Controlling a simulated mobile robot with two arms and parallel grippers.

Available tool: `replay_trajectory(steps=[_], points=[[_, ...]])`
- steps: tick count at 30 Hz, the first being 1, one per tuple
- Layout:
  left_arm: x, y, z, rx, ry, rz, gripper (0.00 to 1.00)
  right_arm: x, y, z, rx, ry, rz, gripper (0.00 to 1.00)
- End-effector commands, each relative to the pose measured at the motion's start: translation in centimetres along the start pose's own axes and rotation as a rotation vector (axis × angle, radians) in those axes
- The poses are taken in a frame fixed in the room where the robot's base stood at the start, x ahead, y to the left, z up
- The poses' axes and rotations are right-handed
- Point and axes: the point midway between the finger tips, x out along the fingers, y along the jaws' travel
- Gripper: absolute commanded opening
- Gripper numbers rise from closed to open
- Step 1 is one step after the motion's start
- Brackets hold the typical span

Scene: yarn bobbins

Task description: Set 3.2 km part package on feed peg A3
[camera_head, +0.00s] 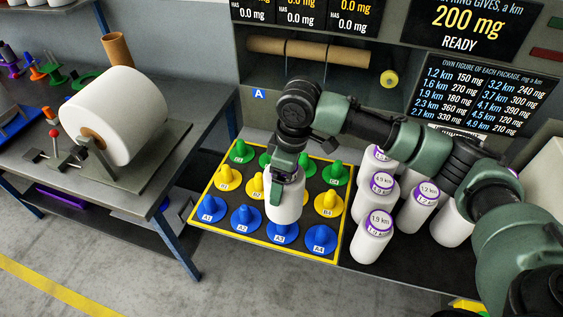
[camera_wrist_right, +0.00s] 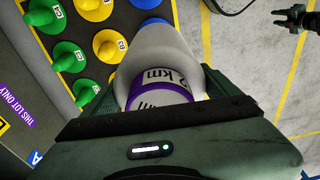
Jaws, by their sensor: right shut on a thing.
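My right gripper (camera_head: 287,172) is shut on a white package (camera_head: 284,206) and holds it upright over the blue feed peg A3 (camera_head: 282,236). The package hides the upper part of the peg. I cannot tell whether the peg tip is inside it. In the right wrist view the package (camera_wrist_right: 160,55) sits between the fingers of my right gripper (camera_wrist_right: 160,90). Its purple-rimmed label reads "2 km", with the front digit hidden. Blue shows just beyond its far end. A dark gripper, seemingly my left (camera_wrist_right: 294,18), shows small there; its jaws are unclear.
The black peg board (camera_head: 197,223) has a yellow edge and rows of blue, yellow and green pegs. Several white packages, one labelled 1.9 km (camera_head: 372,238), stand to its right. A large white roll (camera_head: 115,115) lies on the left bench. A figures screen (camera_head: 484,92) is behind.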

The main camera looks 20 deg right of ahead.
Motion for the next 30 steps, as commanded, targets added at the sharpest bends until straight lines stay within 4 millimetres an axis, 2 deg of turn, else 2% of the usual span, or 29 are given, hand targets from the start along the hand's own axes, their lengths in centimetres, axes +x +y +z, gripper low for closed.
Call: replay_trajectory(steps=[1,6,15,22,24,30], points=[[-1.0,0.0,-0.1,0.0,0.0,0.0,0.36,-0.3,0.1,-0.3,-0.038,-0.001,-0.003,0.28],[-1.1,0.0,-0.1,0.0,0.0,0.0,0.36,0.2,0.4,-0.6,-0.101,0.001,-0.002,0.28],[-1.1,0.0,-0.1,0.0,0.0,0.0,0.36,0.2,0.5,-0.6,-0.102,0.001,-0.002,0.28],[-2.9,-0.1,-0.2,0.0,-0.001,0.0,0.36,-0.1,0.4,-0.5,-0.1,-0.001,-0.004,0.28],[-2.3,0.0,-0.2,0.0,-0.001,0.0,0.36,1.2,0.4,-0.4,-0.1,0.0,-0.004,0.28],[-2.2,0.0,-0.1,0.0,-0.002,0.0,0.36,3.1,0.4,-0.2,-0.1,0.001,-0.004,0.28]])
